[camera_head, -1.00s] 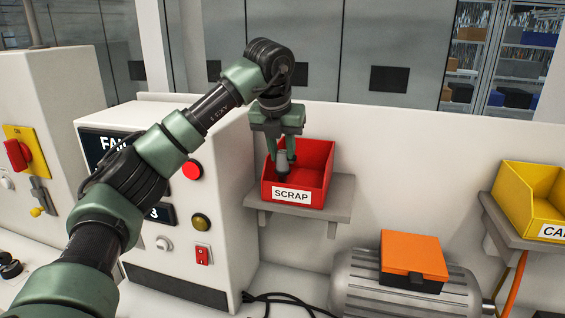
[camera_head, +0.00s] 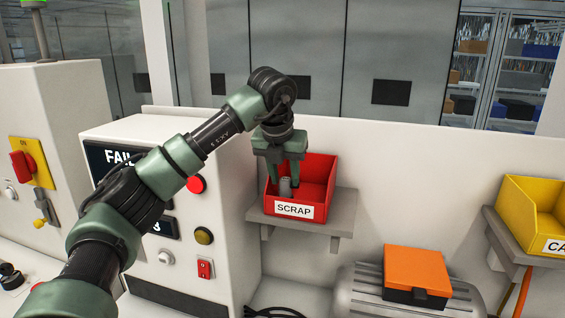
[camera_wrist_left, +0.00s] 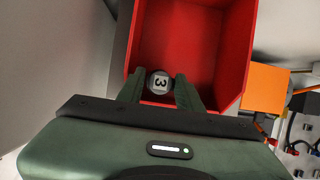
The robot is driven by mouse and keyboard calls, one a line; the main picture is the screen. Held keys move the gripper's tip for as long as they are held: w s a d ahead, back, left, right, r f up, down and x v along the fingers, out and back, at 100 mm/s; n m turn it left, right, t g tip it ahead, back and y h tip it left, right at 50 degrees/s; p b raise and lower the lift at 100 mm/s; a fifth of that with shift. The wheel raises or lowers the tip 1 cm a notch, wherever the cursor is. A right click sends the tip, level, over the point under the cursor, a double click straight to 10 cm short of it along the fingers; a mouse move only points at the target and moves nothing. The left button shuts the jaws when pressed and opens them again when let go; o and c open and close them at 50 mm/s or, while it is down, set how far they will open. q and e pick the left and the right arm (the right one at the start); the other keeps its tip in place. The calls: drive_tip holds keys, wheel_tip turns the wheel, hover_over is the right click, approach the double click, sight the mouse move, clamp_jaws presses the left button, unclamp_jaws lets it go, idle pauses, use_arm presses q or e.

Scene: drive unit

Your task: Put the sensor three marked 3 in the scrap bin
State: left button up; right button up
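The sensor marked 3 (camera_wrist_left: 160,82) is a small grey cylinder with a "3" label on its end. In the head view the sensor (camera_head: 285,187) stands roughly upright inside the red scrap bin (camera_head: 293,209), near its left side. My left gripper (camera_head: 284,179) points down into the bin, its fingers spread on either side of the sensor. In the wrist view the left gripper (camera_wrist_left: 160,84) shows its fingers apart with the sensor between them, seemingly not clamped. The sensor's base is hidden by the bin's front wall. My right gripper is not in view.
The bin sits on a grey wall shelf (camera_head: 343,215). A white tester (camera_head: 130,135) reading "FAIL" stands left, close to my arm. A yellow bin (camera_head: 520,207) is at right. A motor with an orange-lidded box (camera_head: 417,268) lies below.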

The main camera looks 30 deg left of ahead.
use_arm(q)
drive_tip(key=b+v, duration=0.3)
drive_tip(key=v, duration=0.8)
drive_tip(key=shift+f, duration=0.15)
